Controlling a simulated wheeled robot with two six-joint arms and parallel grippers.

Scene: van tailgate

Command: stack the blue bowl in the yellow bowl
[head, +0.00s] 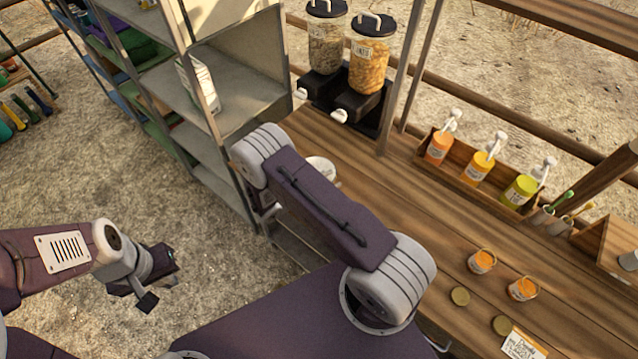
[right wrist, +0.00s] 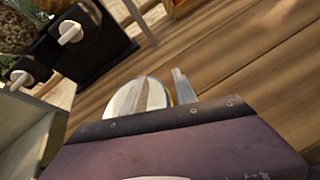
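I see no clearly blue bowl in either view. A pale round thing, perhaps a bowl (head: 320,168), lies on the wooden counter, partly behind my right arm in the head view. A whitish round thing (right wrist: 138,97) also shows in the right wrist view, with a thin yellow edge at its right; its lower part is hidden by my gripper body. A grey upright piece, perhaps a finger of my right gripper (right wrist: 184,88), stands just right of it. My right gripper is hidden in the head view. My left gripper (head: 160,282) is open and empty above the gravel.
Two food dispensers (head: 369,62) stand at the counter's back left, beside a grey shelf (head: 225,105). A wooden box (head: 478,186) holds several pump bottles. The counter's middle (head: 395,175) is clear.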

